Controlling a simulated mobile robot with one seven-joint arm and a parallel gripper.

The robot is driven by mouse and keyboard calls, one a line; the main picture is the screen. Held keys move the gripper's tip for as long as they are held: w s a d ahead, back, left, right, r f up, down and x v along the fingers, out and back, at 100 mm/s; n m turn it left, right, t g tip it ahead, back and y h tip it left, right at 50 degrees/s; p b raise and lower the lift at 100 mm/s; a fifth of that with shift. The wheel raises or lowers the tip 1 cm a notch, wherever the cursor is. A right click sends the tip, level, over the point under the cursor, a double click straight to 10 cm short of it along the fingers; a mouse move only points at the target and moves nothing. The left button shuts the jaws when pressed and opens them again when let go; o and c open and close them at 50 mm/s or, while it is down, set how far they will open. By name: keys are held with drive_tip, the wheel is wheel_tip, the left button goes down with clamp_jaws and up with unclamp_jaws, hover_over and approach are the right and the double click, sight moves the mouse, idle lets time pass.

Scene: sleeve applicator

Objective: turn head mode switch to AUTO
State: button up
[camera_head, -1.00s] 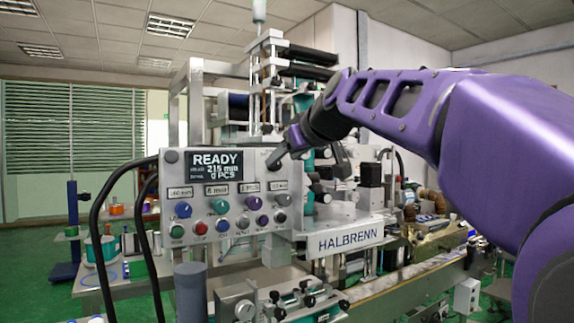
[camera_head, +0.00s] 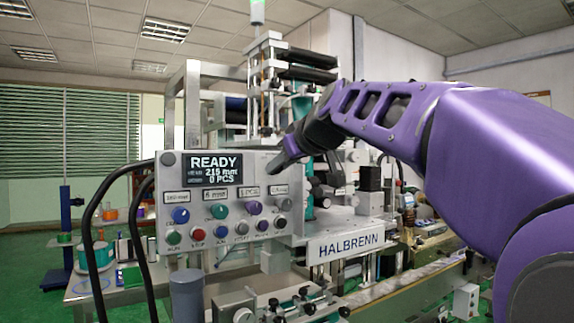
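Smaller controls in the lower row include a green button (camera_head: 173,237) and a red button (camera_head: 198,234). The control labels are too small to read, so I cannot tell which is the head mode switch. My gripper (camera_head: 276,164) is in front of the panel's upper right corner, above the knobs. Its opening is unclear.
The machine's HALBRENN plate (camera_head: 347,245) and conveyor lie to the right, below my arm. Black cables (camera_head: 105,225) loop at the panel's left. A grey cylinder (camera_head: 187,295) stands below the panel. A signal lamp (camera_head: 258,12) tops the machine.

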clamp_jaws()
drive_tip(key=shift+w+d+r+m+g+y+p, duration=0.15)
drive_tip(key=shift+m+y+p, duration=0.15)
drive_tip(key=shift+m, duration=0.25)
drive_tip(key=shift+d+f+m+g+y+p, duration=0.15)
drive_tip(key=shift+m+y, duration=0.15)
drive_tip(key=shift+m, duration=0.25)
drive_tip(key=m+g+y, duration=0.1)
drive_tip(key=m+y, duration=0.1)
drive_tip(key=m, duration=0.2)
drive_tip(key=shift+y, duration=0.4)
drive_tip(key=o, duration=0.8)
unclamp_jaws()
drive_tip(key=shift+w+g, duration=0.1)
drive_tip(key=shift+g, duration=0.2)
drive_tip(key=shift+o, duration=0.2)
